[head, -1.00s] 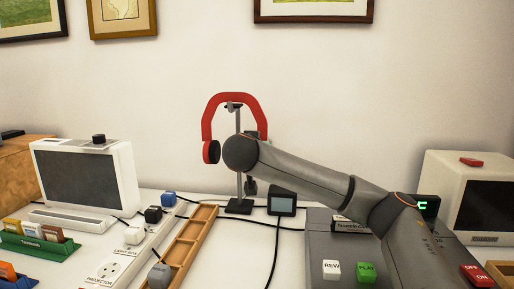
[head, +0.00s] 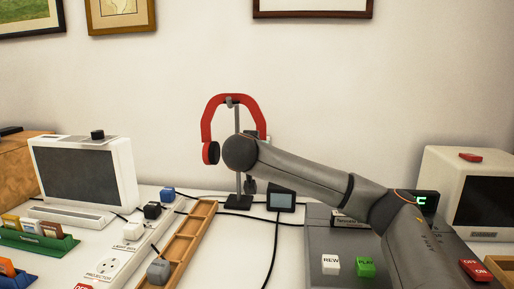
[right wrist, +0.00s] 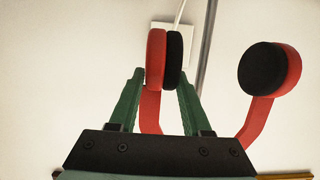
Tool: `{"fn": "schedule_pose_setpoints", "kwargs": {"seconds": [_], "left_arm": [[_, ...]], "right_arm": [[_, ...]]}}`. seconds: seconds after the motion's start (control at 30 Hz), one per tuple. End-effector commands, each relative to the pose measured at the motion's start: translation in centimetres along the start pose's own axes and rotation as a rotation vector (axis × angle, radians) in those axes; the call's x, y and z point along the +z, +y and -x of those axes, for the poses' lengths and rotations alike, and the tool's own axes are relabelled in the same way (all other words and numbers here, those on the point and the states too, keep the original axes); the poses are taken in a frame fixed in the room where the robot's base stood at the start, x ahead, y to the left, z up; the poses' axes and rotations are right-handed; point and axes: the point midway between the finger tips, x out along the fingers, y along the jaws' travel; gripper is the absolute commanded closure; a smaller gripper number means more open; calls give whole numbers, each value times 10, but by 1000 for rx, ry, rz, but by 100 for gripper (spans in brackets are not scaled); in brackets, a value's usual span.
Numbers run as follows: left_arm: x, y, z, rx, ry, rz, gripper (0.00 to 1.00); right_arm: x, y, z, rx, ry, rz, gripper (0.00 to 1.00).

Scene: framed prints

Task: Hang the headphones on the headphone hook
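The red headphones (head: 247,102) with black ear pads hang upright, band up, at the top of the grey headphone stand. The stand's hook (head: 230,100) lies across the top of the band in the head view; whether the band rests on it I cannot tell. In the right wrist view, my right gripper's green fingers (right wrist: 162,80) close on both sides of one ear cup (right wrist: 163,58). The other ear cup (right wrist: 268,68) hangs free on the right. In the head view my right arm hides that hand and part of the stand. My left gripper is not in view.
My right arm crosses over a grey console with REW (head: 331,264) and PLAY (head: 366,267) buttons. A small dark display (head: 281,200) and cables stand right of the stand base (head: 238,202). A wooden tray (head: 186,244) and a white monitor (head: 83,177) are left.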

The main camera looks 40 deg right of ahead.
Motion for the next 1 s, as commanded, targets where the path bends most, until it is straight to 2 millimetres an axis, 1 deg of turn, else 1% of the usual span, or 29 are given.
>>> {"fn": "schedule_pose_setpoints", "kwargs": {"seconds": [0.03,0.2,0.27,0.5,0.63,0.77,1.0], "left_arm": [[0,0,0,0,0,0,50],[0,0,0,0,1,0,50],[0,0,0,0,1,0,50],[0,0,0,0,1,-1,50],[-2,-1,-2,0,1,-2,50],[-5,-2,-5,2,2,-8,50],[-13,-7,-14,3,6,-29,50]], "right_arm": [[0,0,0,0,1,-1,45],[0,0,0,0,0,0,26],[0,0,0,0,0,0,20],[1,0,0,0,-2,2,20],[0,-1,8,-2,-1,2,20],[-2,-1,27,-4,0,2,20],[-3,-2,86,-7,1,3,20]]}}
